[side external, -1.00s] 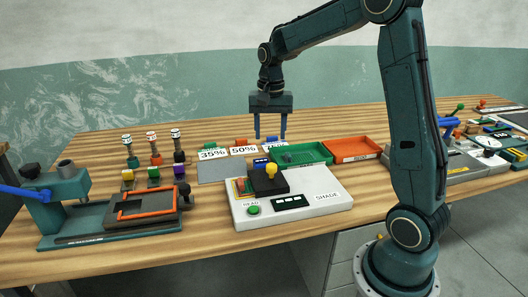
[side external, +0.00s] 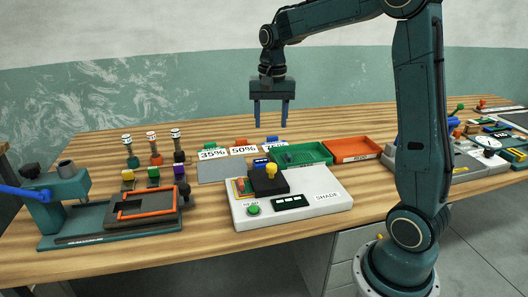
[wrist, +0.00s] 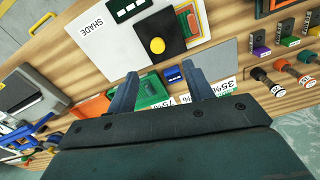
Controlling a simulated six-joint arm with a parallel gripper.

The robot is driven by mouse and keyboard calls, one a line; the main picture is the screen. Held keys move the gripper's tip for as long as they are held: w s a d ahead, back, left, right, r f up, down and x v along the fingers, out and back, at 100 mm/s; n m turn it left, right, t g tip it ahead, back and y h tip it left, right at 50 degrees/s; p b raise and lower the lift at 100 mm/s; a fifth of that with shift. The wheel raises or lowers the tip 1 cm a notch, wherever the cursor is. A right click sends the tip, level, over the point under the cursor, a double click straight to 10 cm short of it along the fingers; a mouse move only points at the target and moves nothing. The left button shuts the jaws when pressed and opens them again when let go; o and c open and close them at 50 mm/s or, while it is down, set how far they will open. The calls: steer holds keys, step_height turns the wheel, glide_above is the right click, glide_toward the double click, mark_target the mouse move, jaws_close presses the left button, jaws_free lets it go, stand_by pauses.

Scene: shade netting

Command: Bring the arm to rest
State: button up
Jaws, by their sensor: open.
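My gripper (side external: 271,122) hangs above the back of the wooden table (side external: 330,122), fingers pointing down, open and empty. In the side view it is over the area behind the percent cards and the green tray, clear of everything. In the wrist view my gripper (wrist: 160,85) shows its two blue fingers spread apart. The green tray and a blue block show below and between them. Nothing is held.
A white SHADE device (side external: 330,203) with a yellow knob stands at the front middle. A green tray (side external: 318,147) and an orange tray (side external: 352,141) lie behind it. A teal press with an orange frame (side external: 148,192) and several bottles stand left. The air around my gripper is free.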

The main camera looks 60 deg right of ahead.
steer(key=s+a+r+n+t, duration=0.1)
steer(key=s+a+n, duration=0.4)
steer(key=s, duration=0.5)
steer(key=s+a+r+n+t, duration=0.1)
steer(key=s+a+n+t, duration=0.3)
steer(key=s+a, duration=0.6)
steer(key=shift+s+r+n, duration=0.15)
steer(key=shift+r+n, duration=0.15)
steer(key=shift+n, duration=0.9)
